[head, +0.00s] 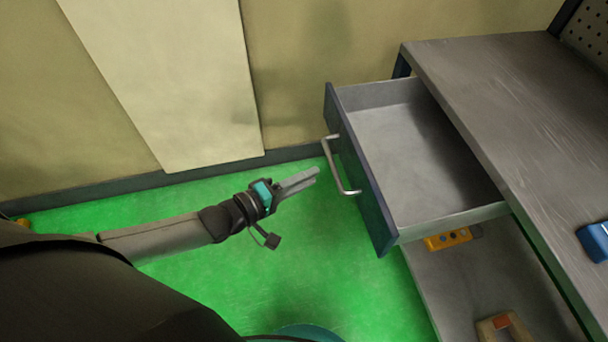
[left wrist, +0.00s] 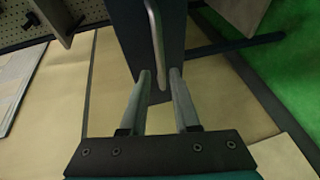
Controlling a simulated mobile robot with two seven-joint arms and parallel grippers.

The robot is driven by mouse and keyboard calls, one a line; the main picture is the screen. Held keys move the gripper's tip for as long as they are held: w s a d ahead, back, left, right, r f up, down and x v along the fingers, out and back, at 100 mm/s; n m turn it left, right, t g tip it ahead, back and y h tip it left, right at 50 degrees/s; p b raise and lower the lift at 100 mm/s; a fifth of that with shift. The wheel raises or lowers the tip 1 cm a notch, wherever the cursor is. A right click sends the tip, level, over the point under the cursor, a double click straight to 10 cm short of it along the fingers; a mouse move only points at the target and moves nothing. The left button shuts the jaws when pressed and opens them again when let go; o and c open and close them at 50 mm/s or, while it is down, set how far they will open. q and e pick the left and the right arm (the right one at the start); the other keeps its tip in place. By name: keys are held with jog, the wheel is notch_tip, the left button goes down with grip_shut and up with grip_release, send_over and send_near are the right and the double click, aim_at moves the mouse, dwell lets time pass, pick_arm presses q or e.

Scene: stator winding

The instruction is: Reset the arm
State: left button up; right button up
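My left gripper (head: 316,173) reaches in from the left over the green floor, its fingers pointing at the drawer. It is open and empty. In the left wrist view its two fingertips (left wrist: 159,73) stand apart, with the end of the metal handle (left wrist: 155,38) showing beyond the gap. In the head view the handle (head: 340,167) is just right of the fingertips, with a small gap between them. The handle is on the dark blue front of a pulled-out drawer (head: 362,175). The drawer looks empty. My right gripper is not in view.
A grey workbench (head: 510,90) stands on the right, with a blue object (head: 595,240) on its top. A lower shelf (head: 470,285) holds a yellow object (head: 448,239) and a brown-and-orange item (head: 503,326). Green floor (head: 330,265) is clear around the left arm.

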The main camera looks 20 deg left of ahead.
pick_arm(q)
jog(key=s+a+f+m+g+y, duration=0.2)
jog(key=s+a+f, duration=0.1)
jog(key=f, duration=0.4)
jog(key=s+a+f+m+g+y, duration=0.1)
jog(key=s+a+f+m+y, duration=0.15)
jog(key=f, duration=0.55)
jog(key=s+a+f+m+g+y, duration=0.2)
jog(key=s+f, duration=0.2)
jog(key=f, duration=0.3)
jog(key=s+d+f+m+g+y, duration=0.1)
jog(key=s+f+m+g, duration=0.2)
jog(key=s, duration=0.9)
jog(key=s+d+f+m+g+y, duration=0.1)
jog(key=s+f+m+g, duration=0.2)
jog(key=s+f, duration=0.6)
jog(key=s+g, duration=0.1)
jog(key=s, duration=0.1)
jog(key=shift+s+d+m, duration=0.2)
jog(key=shift+s+m, duration=0.15)
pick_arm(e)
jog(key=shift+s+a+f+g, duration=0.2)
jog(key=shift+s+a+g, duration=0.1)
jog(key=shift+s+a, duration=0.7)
